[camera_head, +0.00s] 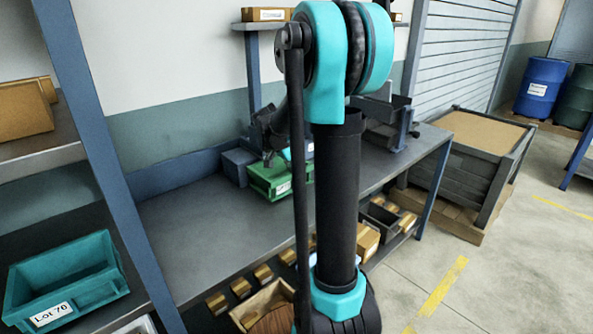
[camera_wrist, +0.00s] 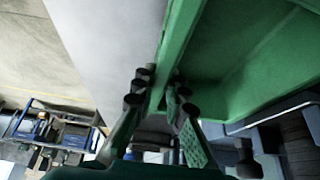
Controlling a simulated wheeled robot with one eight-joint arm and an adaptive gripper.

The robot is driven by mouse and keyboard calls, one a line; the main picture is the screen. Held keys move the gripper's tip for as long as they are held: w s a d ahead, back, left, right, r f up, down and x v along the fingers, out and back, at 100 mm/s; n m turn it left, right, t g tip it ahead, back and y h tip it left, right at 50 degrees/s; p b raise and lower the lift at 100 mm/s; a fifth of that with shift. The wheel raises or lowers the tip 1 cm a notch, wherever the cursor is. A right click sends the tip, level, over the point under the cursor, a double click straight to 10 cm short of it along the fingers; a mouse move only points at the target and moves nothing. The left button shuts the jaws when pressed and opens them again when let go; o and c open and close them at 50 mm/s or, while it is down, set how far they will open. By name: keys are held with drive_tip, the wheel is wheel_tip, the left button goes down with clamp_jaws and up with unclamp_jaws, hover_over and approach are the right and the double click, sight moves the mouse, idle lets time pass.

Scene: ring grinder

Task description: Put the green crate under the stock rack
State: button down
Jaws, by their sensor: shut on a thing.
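The green crate (camera_head: 268,180) is at the workbench's rear, partly hidden behind my arm, with a pale label on its front. I cannot tell whether it rests on the bench or is slightly raised. In the wrist view, the green crate (camera_wrist: 235,75) fills the upper right, and my gripper (camera_wrist: 160,88) is shut on its wall, one finger on each side. My gripper (camera_head: 268,150) is partly hidden in the head view. A blue-framed rack (camera_head: 95,150) with grey shelves stands at the left; I cannot tell whether it is the stock rack.
A teal bin (camera_head: 65,283) marked "Lot 70" sits on the left rack's lower shelf. A grey bin (camera_head: 238,165) stands beside the crate. The left part of the workbench (camera_head: 195,225) is clear. A large grey box (camera_head: 458,180) stands right of the bench, with open floor in front.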

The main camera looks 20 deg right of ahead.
drive_tip(key=c, duration=1.6)
unclamp_jaws()
drive_tip(key=shift+o, duration=0.2)
drive_tip(key=v, duration=1.2)
